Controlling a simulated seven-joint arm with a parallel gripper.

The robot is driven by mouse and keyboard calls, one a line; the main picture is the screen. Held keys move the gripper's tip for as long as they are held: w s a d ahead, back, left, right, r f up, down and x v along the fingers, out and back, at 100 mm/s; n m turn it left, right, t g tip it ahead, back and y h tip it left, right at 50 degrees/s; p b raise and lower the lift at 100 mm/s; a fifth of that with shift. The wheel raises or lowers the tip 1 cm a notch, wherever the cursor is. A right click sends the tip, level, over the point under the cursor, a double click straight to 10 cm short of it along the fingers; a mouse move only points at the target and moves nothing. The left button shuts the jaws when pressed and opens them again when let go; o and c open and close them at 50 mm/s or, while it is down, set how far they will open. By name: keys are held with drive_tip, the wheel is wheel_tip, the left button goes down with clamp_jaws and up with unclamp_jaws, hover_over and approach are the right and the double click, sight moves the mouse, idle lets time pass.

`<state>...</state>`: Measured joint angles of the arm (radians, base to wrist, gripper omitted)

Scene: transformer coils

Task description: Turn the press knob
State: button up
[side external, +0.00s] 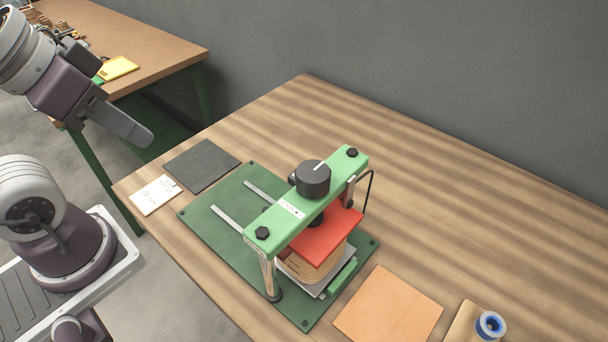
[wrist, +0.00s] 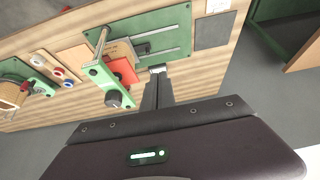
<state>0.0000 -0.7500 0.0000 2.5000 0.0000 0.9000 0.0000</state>
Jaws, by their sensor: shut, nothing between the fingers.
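The press knob (side external: 313,179) is a dark round cap with a white pointer line on top. It sits on the green crossbar (side external: 335,178) of the press, and it also shows in the wrist view (wrist: 113,98). Under the bar a red plate (side external: 327,236) lies on a wound coil block (side external: 312,263). My gripper (side external: 148,138) is at the upper left of the side view, high up and well away from the knob. In the wrist view its fingers (wrist: 158,70) are together, with nothing between them.
The press stands on a green base plate (side external: 203,212) with two slots. A dark mat (side external: 202,165), a white note card (side external: 155,195), an orange sheet (side external: 388,305) and a blue spool (side external: 490,325) lie around it. The table's back right is clear. A second bench (side external: 150,40) stands behind.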

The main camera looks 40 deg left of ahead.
drive_tip(key=o, duration=0.4)
drive_tip(key=shift+w+d+r, duration=0.1)
drive_tip(key=shift+w+r, duration=0.05)
drive_tip(key=shift+w, duration=0.05)
drive_tip(key=shift+c, duration=0.2)
drive_tip(key=o, duration=0.7)
drive_tip(key=w+d+n, duration=0.1)
drive_tip(key=w+d+r+n+g, duration=0.1)
drive_tip(key=w+n, duration=0.1)
drive_tip(key=w+d+r+n, duration=0.1)
drive_tip(key=w+n, duration=0.1)
drive_tip(key=shift+r+g, duration=0.2)
drive_tip(key=shift+g, duration=0.1)
drive_tip(key=o, duration=0.4)
drive_tip(key=w+d+n+g, duration=0.1)
drive_tip(key=w+d+n, duration=0.2)
drive_tip(key=w+d+n+g, duration=0.1)
drive_tip(key=w+d+n, duration=0.2)
drive_tip(key=shift+c, duration=0.2)
drive_tip(key=n+g, duration=0.2)
drive_tip(key=n, duration=0.5)
hover_over(313, 171)
wheel_tip(313, 171, down, 4)
drive_tip(key=shift+r, duration=0.15)
wheel_tip(313, 171, down, 6)
drive_tip(key=shift+r, duration=0.15)
drive_tip(key=shift+f, duration=0.55)
drive_tip(key=c, duration=1.4)
